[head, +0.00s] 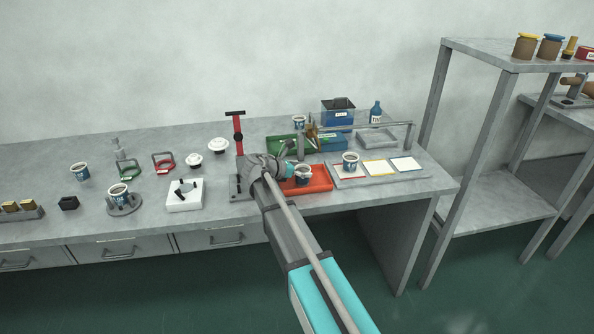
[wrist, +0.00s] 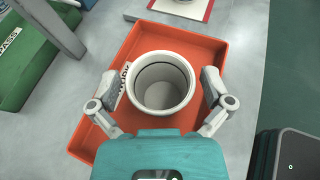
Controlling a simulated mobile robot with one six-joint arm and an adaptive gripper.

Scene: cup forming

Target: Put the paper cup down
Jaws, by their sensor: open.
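A paper cup (head: 303,174), white-rimmed with a blue print, stands upright in the orange-red tray (head: 322,184). In the wrist view the empty cup (wrist: 160,88) sits between the two fingers of my gripper (wrist: 165,90), its open mouth facing the camera. The fingers are apart, one on each side of the cup; a gap shows at the right finger, and the left finger is very near the wall. The tray (wrist: 212,50) surrounds the cup. The cup's base is hidden.
Another cup (head: 350,163) stands on a red-edged card to the right, beside yellow and blue cards. A green tray (head: 283,145) and blue bin (head: 338,112) lie behind. A red-handled press (head: 238,135) and white block (head: 184,195) stand left.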

